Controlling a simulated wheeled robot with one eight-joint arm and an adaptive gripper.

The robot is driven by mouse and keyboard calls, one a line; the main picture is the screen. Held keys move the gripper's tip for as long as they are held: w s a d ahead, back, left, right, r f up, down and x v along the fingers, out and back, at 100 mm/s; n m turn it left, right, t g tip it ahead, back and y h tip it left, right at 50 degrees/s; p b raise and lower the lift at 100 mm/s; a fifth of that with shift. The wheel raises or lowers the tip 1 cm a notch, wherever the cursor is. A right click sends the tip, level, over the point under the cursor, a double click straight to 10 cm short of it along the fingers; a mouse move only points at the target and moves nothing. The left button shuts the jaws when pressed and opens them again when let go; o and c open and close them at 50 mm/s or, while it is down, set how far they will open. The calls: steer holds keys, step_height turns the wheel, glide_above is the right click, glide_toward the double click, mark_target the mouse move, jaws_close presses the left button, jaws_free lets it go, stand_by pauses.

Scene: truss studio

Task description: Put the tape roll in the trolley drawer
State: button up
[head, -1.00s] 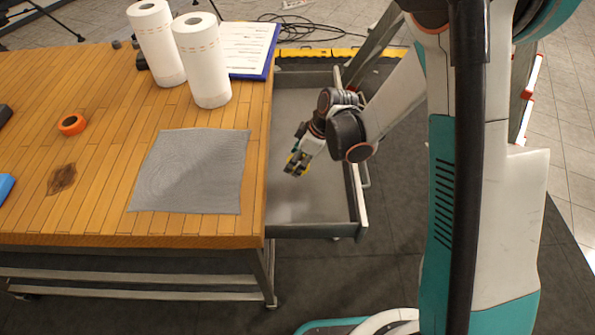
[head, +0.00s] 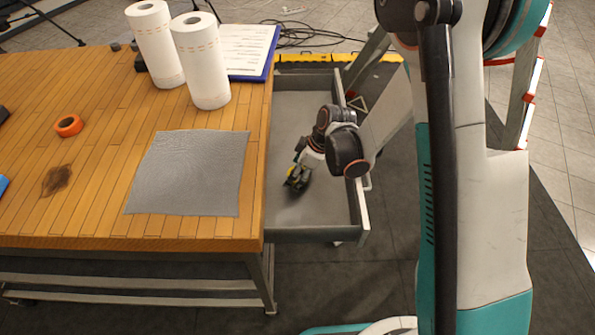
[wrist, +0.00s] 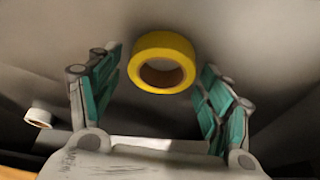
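A yellow tape roll (wrist: 165,47) with a brown core shows in the wrist view, between and just beyond the tips of my gripper (wrist: 162,75). The two fingers are spread, with a gap on each side of the roll. In the head view my gripper (head: 297,179) points down inside the open trolley drawer (head: 315,235), low near its grey floor. Only a bit of yellow shows at the gripper there. The roll seems to be at the drawer floor, but I cannot tell whether it rests on it.
The wooden tabletop (head: 100,222) left of the drawer holds an orange ring (head: 68,125), a grey cloth (head: 190,172), two paper towel rolls (head: 203,62) and a blue clipboard (head: 252,48). The drawer's right wall (head: 355,192) stands close to my arm. The drawer otherwise looks empty.

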steer(key=shift+r, duration=0.15)
steer(key=shift+r+p, duration=0.35)
steer(key=s+d+r+m+t+h+p, duration=0.1)
steer(key=s+d+r+m, duration=0.2)
steer(key=r, duration=0.6)
steer(key=s+d+r+m+t+p, duration=0.1)
steer(key=s+d+r+m+p, duration=0.2)
steer(key=r, duration=0.5)
steer(key=s+d+r+m+t+h, duration=0.1)
steer(key=s+d+r, duration=0.3)
steer(key=r, duration=0.5)
steer(key=s+d+r+m+t+h, duration=0.2)
steer(key=s+d+r+m, duration=0.3)
steer(key=s, duration=0.5)
steer(key=shift+s+d+r+m+t, duration=0.3)
steer(key=shift+d+r+m, duration=0.05)
steer(key=shift+d+m, duration=0.6)
